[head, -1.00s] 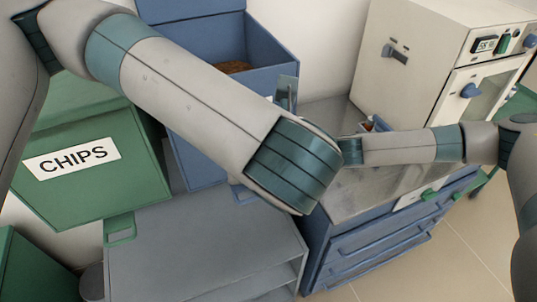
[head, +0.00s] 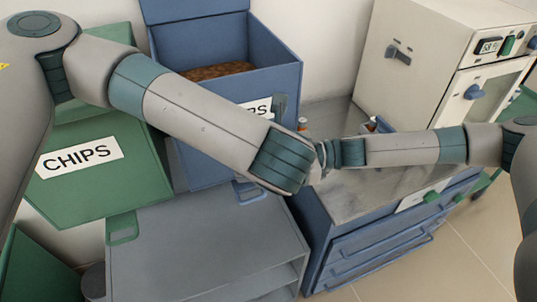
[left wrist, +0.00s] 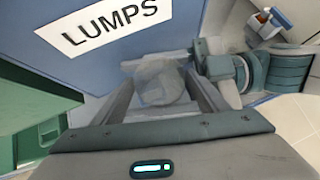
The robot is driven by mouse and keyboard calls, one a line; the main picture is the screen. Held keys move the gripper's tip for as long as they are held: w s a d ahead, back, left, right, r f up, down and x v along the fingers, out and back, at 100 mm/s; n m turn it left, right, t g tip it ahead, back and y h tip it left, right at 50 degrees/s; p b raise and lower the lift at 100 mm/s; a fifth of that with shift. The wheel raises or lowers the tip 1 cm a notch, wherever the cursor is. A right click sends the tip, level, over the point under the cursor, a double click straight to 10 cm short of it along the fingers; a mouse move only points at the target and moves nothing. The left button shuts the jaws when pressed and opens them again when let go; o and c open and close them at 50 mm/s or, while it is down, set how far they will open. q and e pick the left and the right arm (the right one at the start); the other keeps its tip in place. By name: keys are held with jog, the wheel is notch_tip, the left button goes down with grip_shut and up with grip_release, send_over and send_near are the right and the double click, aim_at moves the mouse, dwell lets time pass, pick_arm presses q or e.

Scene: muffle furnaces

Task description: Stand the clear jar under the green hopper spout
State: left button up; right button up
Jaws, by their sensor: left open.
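The green hopper (head: 95,185), labelled CHIPS, stands at the left in the head view. A green loop-shaped part (head: 122,230) projects from its lower front over the grey bench. My left gripper (left wrist: 160,92) is open, and a clear, rounded jar-like thing (left wrist: 160,80) shows between its fingers in the left wrist view. I cannot tell whether the fingers touch it. My right gripper (left wrist: 212,60) is close beside it on the right. In the head view, the ends of my two arms meet at the middle, and the jar is hidden there.
A blue hopper (head: 280,80) with brown contents stands behind my left arm; its LUMPS label (left wrist: 105,22) shows in the left wrist view. A blue drawer cabinet (head: 370,230) and a cream furnace (head: 415,60) are at the right.

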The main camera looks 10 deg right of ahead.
pick_arm(q)
jog(key=shift+x, duration=1)
jog(key=shift+c, duration=0.3)
jog(key=c, duration=0.7)
jog(key=shift+c, duration=0.3)
pick_arm(e)
jog(key=o, duration=1.4)
jog(key=shift+d, duration=0.15)
jog(key=d, duration=1.1)
jog(key=shift+s+d, duration=0.4)
